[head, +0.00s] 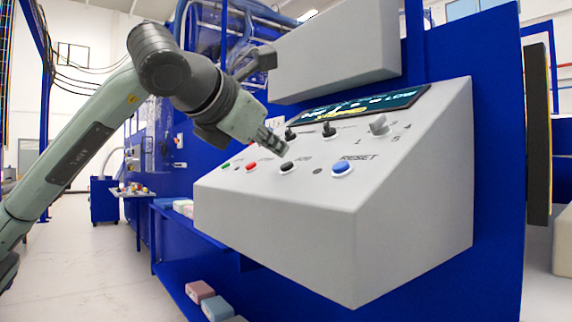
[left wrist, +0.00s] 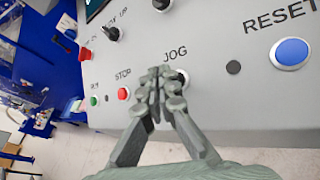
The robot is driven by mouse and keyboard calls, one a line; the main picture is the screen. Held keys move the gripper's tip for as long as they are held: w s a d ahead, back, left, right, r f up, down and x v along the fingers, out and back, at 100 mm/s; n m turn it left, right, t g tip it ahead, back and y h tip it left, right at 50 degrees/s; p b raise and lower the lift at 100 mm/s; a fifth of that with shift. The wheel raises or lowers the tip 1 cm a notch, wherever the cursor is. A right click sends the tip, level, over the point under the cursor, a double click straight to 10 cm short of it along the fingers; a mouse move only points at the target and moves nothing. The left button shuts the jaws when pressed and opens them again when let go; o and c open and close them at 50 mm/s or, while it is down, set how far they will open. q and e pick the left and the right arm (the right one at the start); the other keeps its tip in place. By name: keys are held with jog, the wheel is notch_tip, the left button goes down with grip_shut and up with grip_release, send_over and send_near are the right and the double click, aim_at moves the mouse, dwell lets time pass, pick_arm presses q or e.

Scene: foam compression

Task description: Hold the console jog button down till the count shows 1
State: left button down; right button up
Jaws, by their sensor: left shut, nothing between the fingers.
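The grey sloped console (head: 290,215) carries a row of buttons. The black jog button (head: 287,167) sits between the red stop button (head: 251,165) and the blue reset button (head: 343,167). My left gripper (head: 281,149) is shut and empty, its fingertips just above the jog button in the head view; I cannot tell whether they touch it. In the left wrist view the shut fingers (left wrist: 164,85) lie just below the JOG label and hide most of the button. The display (head: 375,101) shows yellow and pale text, too slanted to read a count. My right gripper is not in view.
Black knobs (head: 328,129) and a grey selector knob (head: 379,125) stand up behind the button row. A grey box (head: 335,50) overhangs the display. A green button (head: 225,165) is at the left end. Pink and blue blocks (head: 200,291) lie on a low shelf.

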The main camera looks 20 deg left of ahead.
pick_arm(q)
jog(key=r, duration=0.1)
jog(key=s+a+r+p, duration=0.1)
jog(key=s+r+p, duration=0.1)
jog(key=r, duration=0.1)
jog(key=shift+a+r, duration=0.1)
jog(key=shift+a, duration=0.2)
dwell(0.4)
